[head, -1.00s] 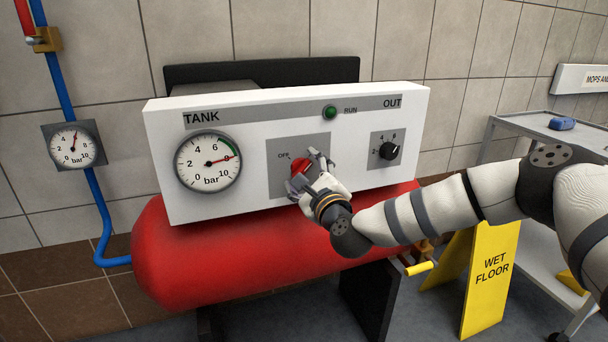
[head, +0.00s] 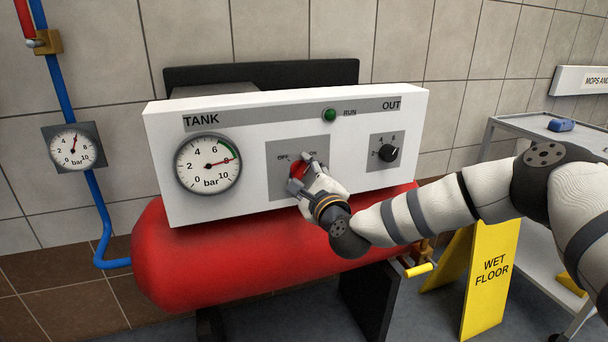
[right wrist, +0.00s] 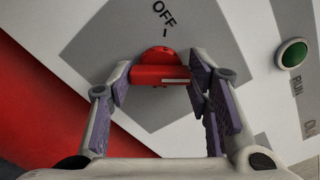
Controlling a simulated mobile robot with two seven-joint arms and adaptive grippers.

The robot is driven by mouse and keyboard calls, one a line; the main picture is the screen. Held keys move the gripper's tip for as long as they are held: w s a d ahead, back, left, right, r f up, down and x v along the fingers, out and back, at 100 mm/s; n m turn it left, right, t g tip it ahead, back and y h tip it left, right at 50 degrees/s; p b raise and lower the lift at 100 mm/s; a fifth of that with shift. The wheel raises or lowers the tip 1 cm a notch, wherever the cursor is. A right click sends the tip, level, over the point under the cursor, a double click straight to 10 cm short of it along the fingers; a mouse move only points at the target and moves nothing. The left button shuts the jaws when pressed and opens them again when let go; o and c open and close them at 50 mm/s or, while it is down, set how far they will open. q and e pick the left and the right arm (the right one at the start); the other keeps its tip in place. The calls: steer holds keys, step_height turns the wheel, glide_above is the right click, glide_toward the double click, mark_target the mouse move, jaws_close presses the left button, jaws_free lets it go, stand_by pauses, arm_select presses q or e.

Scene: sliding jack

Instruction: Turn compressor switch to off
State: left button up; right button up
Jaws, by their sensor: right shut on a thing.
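The compressor switch is a red knob (head: 297,171) on a grey plate of the white panel, with OFF printed to its upper left and ON to its upper right. In the right wrist view the red knob (right wrist: 160,72) has its bar lying crosswise under the OFF mark. Its white line is on the right part of the bar, not pointing at OFF. My right gripper (head: 301,174) is at the knob, its fingers shut on it from both sides. The right gripper (right wrist: 160,82) hides the ON mark in the wrist view. My left gripper is not in view.
A tank gauge (head: 208,163) is left of the switch, with its needle near 8. A green RUN lamp (head: 330,114) is above and a black OUT knob (head: 389,153) to the right. The red tank (head: 230,260) is below the panel. A yellow wet-floor sign (head: 490,275) stands at right.

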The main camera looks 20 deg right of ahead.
steer(key=n, duration=0.4)
steer(key=shift+r+p, duration=0.1)
steer(key=shift+p, duration=0.2)
steer(key=n, duration=0.4)
steer(key=shift+p, duration=0.35)
steer(key=n, duration=0.4)
steer(key=shift+n+p, duration=0.3)
steer(key=shift+p, duration=0.05)
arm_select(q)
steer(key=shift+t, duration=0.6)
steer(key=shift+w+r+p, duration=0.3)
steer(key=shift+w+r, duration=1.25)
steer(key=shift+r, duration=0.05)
arm_select(e)
steer(key=shift+n, duration=1.9)
steer(key=shift+d, duration=0.1)
steer(key=o, duration=1.1)
steer(key=shift+o, duration=0.2)
